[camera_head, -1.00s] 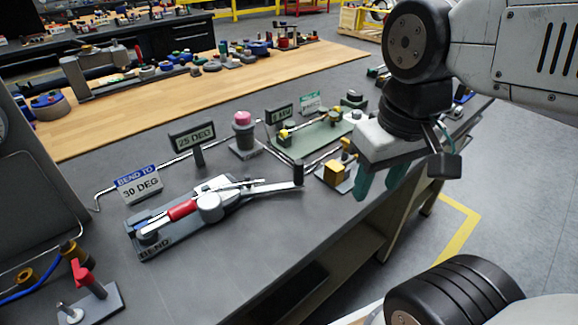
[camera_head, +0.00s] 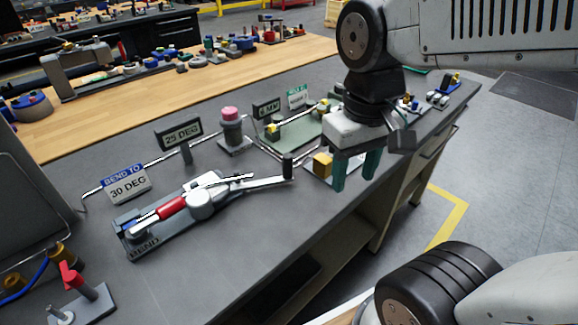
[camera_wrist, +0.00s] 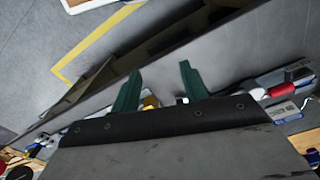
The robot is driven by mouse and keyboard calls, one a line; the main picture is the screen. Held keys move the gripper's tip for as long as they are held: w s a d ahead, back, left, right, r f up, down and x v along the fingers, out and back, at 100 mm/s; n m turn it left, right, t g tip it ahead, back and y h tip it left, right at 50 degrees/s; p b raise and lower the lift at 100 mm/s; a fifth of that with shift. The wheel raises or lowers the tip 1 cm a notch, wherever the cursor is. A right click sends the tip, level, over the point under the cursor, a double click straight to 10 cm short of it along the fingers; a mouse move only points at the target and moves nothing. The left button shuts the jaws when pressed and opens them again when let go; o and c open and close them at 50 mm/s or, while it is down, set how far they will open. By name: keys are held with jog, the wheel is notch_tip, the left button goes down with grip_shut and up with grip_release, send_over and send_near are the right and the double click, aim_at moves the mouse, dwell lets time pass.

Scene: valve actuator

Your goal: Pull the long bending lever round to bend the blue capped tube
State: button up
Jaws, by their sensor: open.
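The tube bender (camera_head: 150,236), its base marked BEND, lies on the grey bench left of centre in the head view. It has a red sleeve (camera_head: 172,207) and a small blue part at its left end. I cannot make out the capped tube clearly. The long lever (camera_head: 262,183) reaches right and ends in an upright dark grip (camera_head: 288,166). My gripper (camera_head: 354,177) is open and empty, fingers pointing down, to the right of that grip and apart from it. In the wrist view, my gripper (camera_wrist: 160,73) shows two parted green fingers, and the red sleeve (camera_wrist: 282,90) is at right.
A sign (camera_head: 126,184) reads BEND TO 30 DEG; a display (camera_head: 180,134) reads 25 DEG. A pink-topped button post (camera_head: 231,125) stands behind the lever. A yellow block (camera_head: 322,163) sits close beside my fingers. The bench's front edge drops off below.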

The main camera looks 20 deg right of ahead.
jog(key=g, duration=0.1)
send_over(287, 167)
jog(key=s, duration=0.3)
notch_tip(287, 167, down, 7)
jog(key=w, duration=0.3)
jog(key=shift+w+d+n+t, duration=0.3)
jog(key=shift+w+d+n, duration=0.05)
jog(key=shift+w+n, duration=0.05)
jog(key=shift+w+f, duration=0.15)
jog(key=shift+w, duration=0.05)
notch_tip(287, 167, down, 7)
jog(key=shift+f, duration=0.15)
grip_shut()
jog(key=shift+a, duration=0.1)
